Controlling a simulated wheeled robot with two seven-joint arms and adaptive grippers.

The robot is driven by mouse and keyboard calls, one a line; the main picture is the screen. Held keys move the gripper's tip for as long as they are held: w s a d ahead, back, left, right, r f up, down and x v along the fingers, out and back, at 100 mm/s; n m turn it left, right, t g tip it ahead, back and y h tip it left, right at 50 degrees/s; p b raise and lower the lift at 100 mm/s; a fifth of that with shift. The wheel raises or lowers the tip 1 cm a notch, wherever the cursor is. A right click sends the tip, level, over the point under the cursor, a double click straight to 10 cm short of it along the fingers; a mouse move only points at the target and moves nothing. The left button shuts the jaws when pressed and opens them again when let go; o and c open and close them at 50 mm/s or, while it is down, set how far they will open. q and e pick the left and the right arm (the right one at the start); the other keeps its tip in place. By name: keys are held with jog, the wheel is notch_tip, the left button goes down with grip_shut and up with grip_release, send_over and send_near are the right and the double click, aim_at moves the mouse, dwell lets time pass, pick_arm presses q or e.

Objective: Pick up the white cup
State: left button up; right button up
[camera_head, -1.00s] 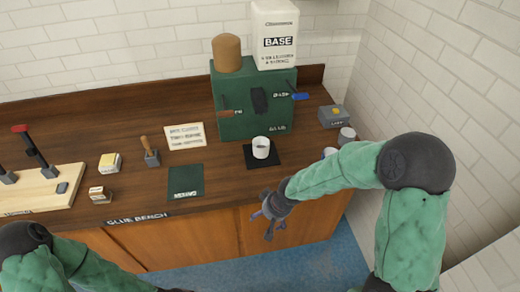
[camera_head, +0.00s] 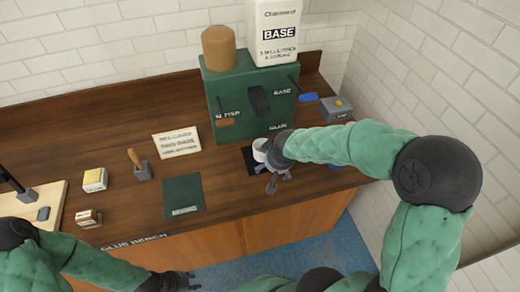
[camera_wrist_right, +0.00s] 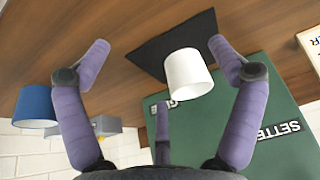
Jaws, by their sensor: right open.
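The white cup (camera_head: 261,149) stands on a small black mat (camera_head: 247,159) at the front of the green dispenser box. In the right wrist view the cup (camera_wrist_right: 188,73) lies between the spread purple fingers, nearer the right-hand one. My right gripper (camera_head: 278,178) is open and empty, just in front of and right of the cup. I cannot tell whether a finger touches it. The gripper and wrist partly cover the cup and mat in the head view. My left gripper (camera_head: 178,281) is low at the bottom edge, away from the cup, its jaws unclear.
The green box (camera_head: 262,98) stands right behind the cup, with levers and a white BASE container (camera_head: 273,32) on top. A blue cup (camera_wrist_right: 35,106) shows at the left of the wrist view. A dark green mat (camera_head: 183,195) lies left, with bare bench around.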

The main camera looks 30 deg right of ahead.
jog(key=w, duration=0.2)
jog(key=w+d, duration=0.1)
jog(key=w, duration=0.4)
jog(key=shift+w+d, duration=0.25)
jog(key=shift+w, duration=0.15)
jog(key=shift+w+d, duration=0.2)
jog(key=shift+w, duration=0.8)
jog(key=shift+x, duration=1.2)
jog(key=shift+w+f+b, duration=0.3)
jog(key=shift+f, duration=0.05)
jog(key=c, duration=1.4)
jog(key=shift+r, duration=0.15)
jog(key=shift+r, duration=0.25)
jog(key=s+a, duration=0.1)
jog(key=s, duration=0.5)
jog(key=s+a, duration=0.1)
jog(key=s, duration=0.4)
jog(key=s+a, duration=0.1)
jog(key=s, duration=0.5)
jog(key=shift+s+a+r, duration=0.2)
jog(key=shift+s+r, duration=0.15)
jog(key=shift+r, duration=0.05)
